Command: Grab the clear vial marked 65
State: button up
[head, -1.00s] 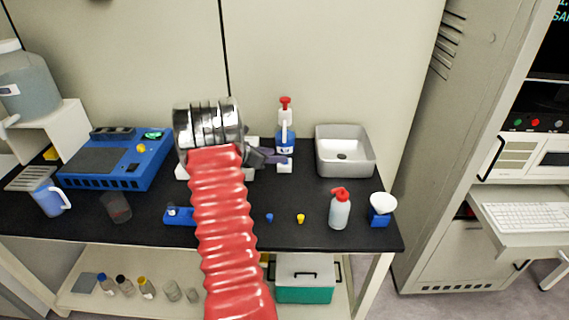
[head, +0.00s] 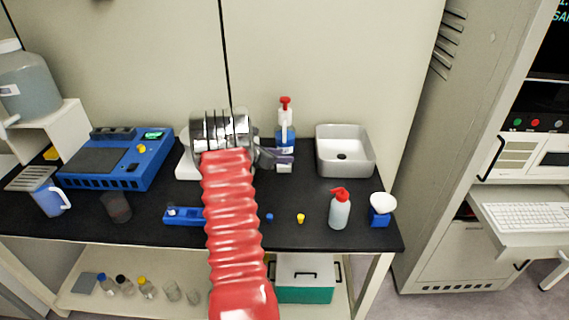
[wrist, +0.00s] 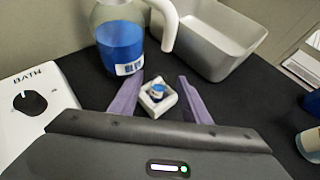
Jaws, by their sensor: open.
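A small vial with a blue top (wrist: 157,91) stands in a small white square holder (wrist: 152,107) in the wrist view. Its marking cannot be read. The holder also shows in the head view (head: 284,168), in front of the pump bottle. My gripper (wrist: 161,77) is open, with one purple finger on each side of the holder and a gap to both. Nothing is held. In the head view my gripper (head: 277,155) is partly hidden behind my own arm.
A pump bottle with blue liquid (wrist: 119,48) stands just behind the holder. A grey basin (wrist: 212,60) is to the right and a white device with a knob (wrist: 30,101) to the left. A red-capped wash bottle (head: 340,210) stands nearer the bench's front edge.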

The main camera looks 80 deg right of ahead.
jog(key=shift+c, duration=0.6)
grip_shut()
jog(key=shift+r, duration=0.1)
jog(key=shift+r, duration=0.5)
notch_tip(320, 180, up, 2)
jog(key=shift+r, duration=0.15)
jog(key=w+a, duration=0.5)
jog(key=a, duration=0.2)
jog(key=w+a, duration=0.4)
jog(key=a, duration=0.4)
jog(key=shift+w+a, duration=0.15)
jog(key=shift+w, duration=0.2)
